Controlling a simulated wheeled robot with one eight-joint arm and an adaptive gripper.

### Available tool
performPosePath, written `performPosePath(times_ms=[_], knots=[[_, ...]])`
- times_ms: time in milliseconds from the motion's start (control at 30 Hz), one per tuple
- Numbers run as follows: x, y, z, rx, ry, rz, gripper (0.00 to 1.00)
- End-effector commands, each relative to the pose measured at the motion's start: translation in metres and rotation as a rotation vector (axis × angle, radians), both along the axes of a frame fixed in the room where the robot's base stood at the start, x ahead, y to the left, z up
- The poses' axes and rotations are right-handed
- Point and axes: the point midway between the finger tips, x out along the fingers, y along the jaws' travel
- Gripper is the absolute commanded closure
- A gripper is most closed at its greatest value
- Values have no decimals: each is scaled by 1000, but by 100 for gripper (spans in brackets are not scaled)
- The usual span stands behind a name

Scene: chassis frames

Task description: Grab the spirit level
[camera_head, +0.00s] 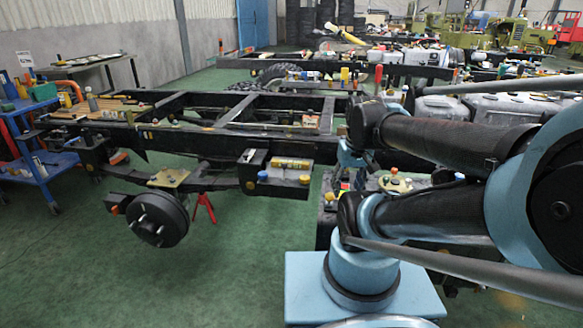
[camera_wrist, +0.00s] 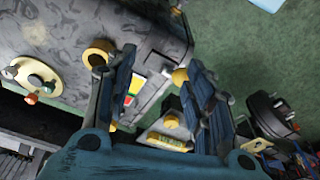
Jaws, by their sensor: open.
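I cannot pick out the spirit level with certainty in either view. In the wrist view my gripper (camera_wrist: 160,66) is open, its two blue fingers spread with nothing held between them. Beyond and between the fingers are a small block with yellow, green, red and white faces (camera_wrist: 135,88) and a grey wedge-like piece with a yellow-green strip (camera_wrist: 172,143). I cannot tell whether either is the level. In the head view my gripper (camera_head: 338,180) is low beside the chassis, partly hidden by my arm.
In the head view a yellow cylinder (camera_head: 290,163) lies on a black side box of the chassis frame (camera_head: 170,138). A blue cart (camera_head: 50,165) stands left. Green floor (camera_head: 120,270) is clear in front.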

Motion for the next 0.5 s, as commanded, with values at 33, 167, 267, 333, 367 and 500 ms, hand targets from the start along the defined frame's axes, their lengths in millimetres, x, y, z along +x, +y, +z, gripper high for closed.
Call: performPosePath(times_ms=[33, 167, 267, 333, 367, 500], knots=[[11, 3, 9, 3, 2, 38, 52], [38, 11, 28, 15, 5, 150, 52], [61, 17, 41, 26, 7, 238, 52], [78, 21, 49, 32, 5, 299, 52], [85, 23, 52, 37, 5, 326, 52], [121, 32, 63, 51, -2, 448, 52]])
